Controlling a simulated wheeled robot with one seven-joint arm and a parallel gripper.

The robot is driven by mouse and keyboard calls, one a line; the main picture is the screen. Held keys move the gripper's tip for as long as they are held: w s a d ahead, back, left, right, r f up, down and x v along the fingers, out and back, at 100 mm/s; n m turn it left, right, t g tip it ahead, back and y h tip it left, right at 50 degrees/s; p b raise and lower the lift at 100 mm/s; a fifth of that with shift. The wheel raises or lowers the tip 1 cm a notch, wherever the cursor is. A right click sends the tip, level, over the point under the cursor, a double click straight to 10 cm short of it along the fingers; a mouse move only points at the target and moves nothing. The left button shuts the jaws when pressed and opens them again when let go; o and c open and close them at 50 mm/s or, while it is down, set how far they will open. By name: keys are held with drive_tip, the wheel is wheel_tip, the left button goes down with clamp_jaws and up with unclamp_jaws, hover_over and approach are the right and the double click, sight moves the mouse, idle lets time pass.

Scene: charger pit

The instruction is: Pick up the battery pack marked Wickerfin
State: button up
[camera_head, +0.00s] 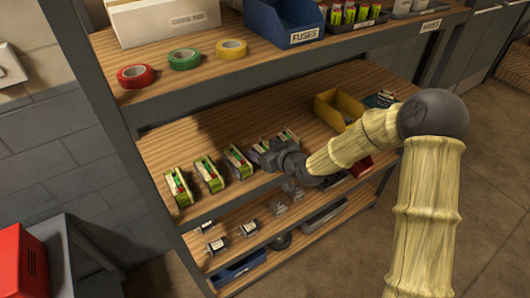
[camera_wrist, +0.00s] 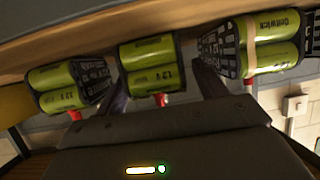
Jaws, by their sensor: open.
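A row of several green-and-cream battery packs stands on the middle shelf (camera_head: 190,135). In the head view, my gripper (camera_head: 268,160) is at the front of the row, near the fourth pack from the left (camera_head: 260,147). In the wrist view, upside down, its open fingers (camera_wrist: 163,92) lie to either side of a middle pack (camera_wrist: 152,75), with nothing clamped. A left pack (camera_wrist: 70,85) and a right pack (camera_wrist: 265,42) flank it. The right pack's label ends in "wick". The middle and left labels are too small or dark to read; I cannot tell which is marked Wickerfin.
A yellow bin (camera_head: 338,110) stands right of the row. The upper shelf holds tape rolls (camera_head: 184,59) and a blue FUSES bin (camera_head: 285,22) above. Small parts (camera_head: 248,228) lie on the lower shelf. Neighbouring packs leave narrow gaps beside my fingers.

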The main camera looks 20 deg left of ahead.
sight(265, 148)
drive_tip(key=shift+c, duration=0.2)
idle(0.3)
drive_tip(key=c, duration=1.3)
drive_tip(key=shift+r, duration=0.15)
wheel_tip(265, 148, up, 10)
drive_tip(key=shift+f, duration=0.1)
